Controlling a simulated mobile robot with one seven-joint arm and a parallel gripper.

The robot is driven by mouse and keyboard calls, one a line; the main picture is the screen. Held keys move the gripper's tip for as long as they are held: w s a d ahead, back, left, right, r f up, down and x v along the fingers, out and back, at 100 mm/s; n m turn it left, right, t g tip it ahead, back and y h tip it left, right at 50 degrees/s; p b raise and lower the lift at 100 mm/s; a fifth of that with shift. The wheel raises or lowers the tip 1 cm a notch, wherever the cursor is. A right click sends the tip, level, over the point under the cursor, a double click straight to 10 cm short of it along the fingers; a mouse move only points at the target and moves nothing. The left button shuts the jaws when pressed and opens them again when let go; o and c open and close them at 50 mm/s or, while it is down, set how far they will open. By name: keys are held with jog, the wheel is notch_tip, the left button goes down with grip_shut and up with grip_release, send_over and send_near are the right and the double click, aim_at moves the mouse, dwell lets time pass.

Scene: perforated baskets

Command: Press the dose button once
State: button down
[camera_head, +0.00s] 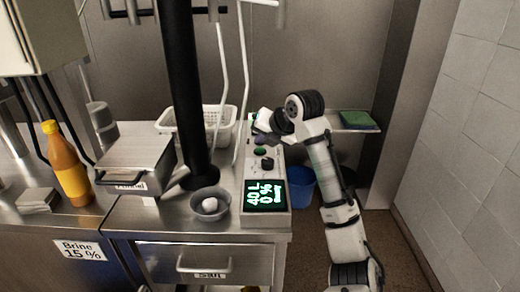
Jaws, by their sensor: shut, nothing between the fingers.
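A white control box (250,190) stands along the right edge of the steel counter. Its lit display (266,194) shows sideways text, "40 L" and "0 %", with a smaller line I cannot read surely. Behind the display are a black knob (267,163) and a green round button (260,152). A dark purplish round part (260,140) sits farther back. No label tells me which is the dose button. My gripper (264,122) is shut and empty above the far end of the box. My wrist partly covers that end, and I cannot tell if the fingertips touch it.
A black column (184,90) and thin white pipes rise beside the box. A bowl (209,206) with a white object, a white perforated basket (170,121) and a yellow-capped bottle (66,165) stand on the counter. A blue bucket (300,188) is beyond the right edge.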

aim_at(262, 154)
jog(key=shift+f, duration=0.45)
jog(key=shift+f+b, duration=0.45)
jog(key=shift+b, duration=0.15)
dwell(0.4)
jog(key=shift+r, duration=0.1)
jog(key=shift+r+p, duration=0.6)
jog(key=shift+r, duration=0.2)
jog(key=shift+r+p, duration=1.75)
jog(key=shift+r, duration=0.8)
jog(key=shift+f, duration=0.1)
